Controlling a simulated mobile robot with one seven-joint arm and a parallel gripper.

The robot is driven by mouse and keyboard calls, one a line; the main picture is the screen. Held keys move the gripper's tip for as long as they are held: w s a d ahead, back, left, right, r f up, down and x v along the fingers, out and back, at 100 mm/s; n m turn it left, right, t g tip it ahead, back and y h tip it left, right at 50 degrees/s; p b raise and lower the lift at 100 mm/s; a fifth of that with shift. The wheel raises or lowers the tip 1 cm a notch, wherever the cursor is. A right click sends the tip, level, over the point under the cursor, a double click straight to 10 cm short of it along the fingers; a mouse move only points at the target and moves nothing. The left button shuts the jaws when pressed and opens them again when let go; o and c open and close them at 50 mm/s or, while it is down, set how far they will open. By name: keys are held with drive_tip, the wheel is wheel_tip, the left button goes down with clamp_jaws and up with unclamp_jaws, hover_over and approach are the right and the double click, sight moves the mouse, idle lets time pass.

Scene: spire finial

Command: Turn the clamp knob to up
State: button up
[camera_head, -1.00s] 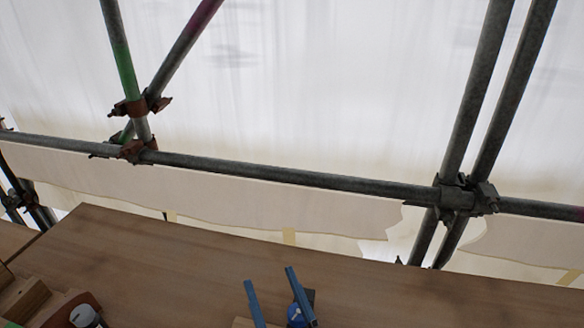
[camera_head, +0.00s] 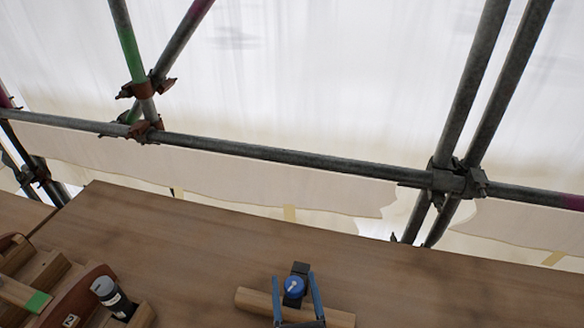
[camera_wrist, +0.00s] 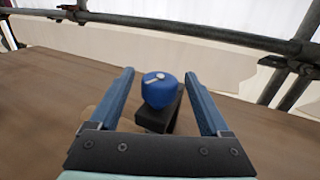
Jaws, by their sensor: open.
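The clamp knob (camera_head: 294,286) is round and blue with a white pointer mark on top. My gripper (camera_head: 295,290) is open, one finger on each side of the knob, with gaps visible on both sides in the wrist view.
The wooden deck (camera_head: 190,240) is clear left of and behind the clamp. A scaffold rail (camera_head: 290,156) and a pale sheet run across the back.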

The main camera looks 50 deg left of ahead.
sight(293, 277)
drive_tip(key=shift+x, duration=1.75)
clamp_jaws()
